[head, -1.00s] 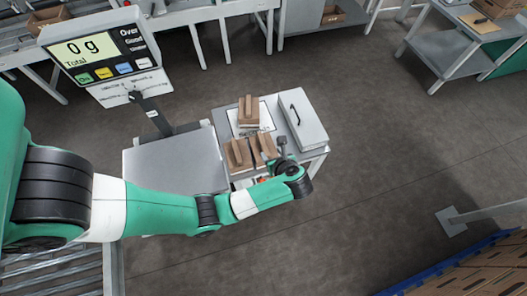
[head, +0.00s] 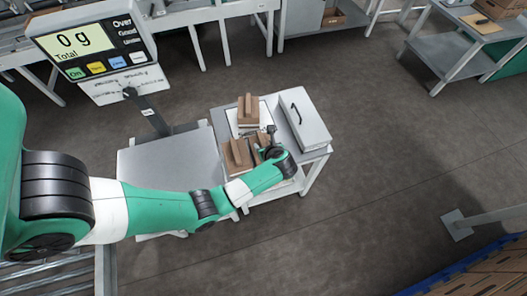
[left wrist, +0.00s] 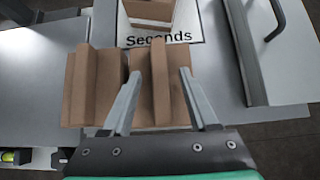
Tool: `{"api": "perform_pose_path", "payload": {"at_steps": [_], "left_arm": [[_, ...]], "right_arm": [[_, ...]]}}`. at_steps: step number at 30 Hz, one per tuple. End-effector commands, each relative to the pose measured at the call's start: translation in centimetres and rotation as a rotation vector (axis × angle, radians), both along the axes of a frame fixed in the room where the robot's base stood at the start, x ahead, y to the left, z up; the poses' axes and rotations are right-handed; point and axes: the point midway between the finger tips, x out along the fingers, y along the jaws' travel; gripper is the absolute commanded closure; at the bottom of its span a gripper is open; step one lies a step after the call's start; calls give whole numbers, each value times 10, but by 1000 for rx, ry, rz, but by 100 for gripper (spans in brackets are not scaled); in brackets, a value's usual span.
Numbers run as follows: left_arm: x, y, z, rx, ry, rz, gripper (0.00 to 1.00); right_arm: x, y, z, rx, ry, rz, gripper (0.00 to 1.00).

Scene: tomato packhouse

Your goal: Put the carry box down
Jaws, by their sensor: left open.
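Three brown cardboard carry boxes with upright centre ridges stand on a small grey table (head: 318,155). One is at the back (head: 248,108), one at the front left (head: 237,155), and one at the front right, mostly hidden by my arm in the head view. In the left wrist view the front right carry box (left wrist: 160,100) stands upright beside the front left one (left wrist: 90,85). My left gripper (left wrist: 160,74) is open, with one finger on each side of the front right box's ridge; contact cannot be told. My right gripper is not in view.
A white sheet marked "Seconds" (left wrist: 190,30) lies under the back box. A grey case with a black handle (head: 303,122) stands on the table's right. Left is a scale platform (head: 150,165) with its display (head: 90,48) reading 0 g. Open floor lies right.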

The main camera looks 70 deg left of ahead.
Motion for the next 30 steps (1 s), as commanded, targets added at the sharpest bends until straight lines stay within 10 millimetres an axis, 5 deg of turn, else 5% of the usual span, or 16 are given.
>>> {"api": "perform_pose_path", "payload": {"at_steps": [1, 11, 30], "left_arm": [[0, 0, 0, 0, 0, 0, 44], [0, 0, 0, 0, 0, 0, 100], [0, 0, 1, 1, -1, 1, 100]], "right_arm": [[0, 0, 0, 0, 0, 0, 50], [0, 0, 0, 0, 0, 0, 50], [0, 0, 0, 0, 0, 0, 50]]}}
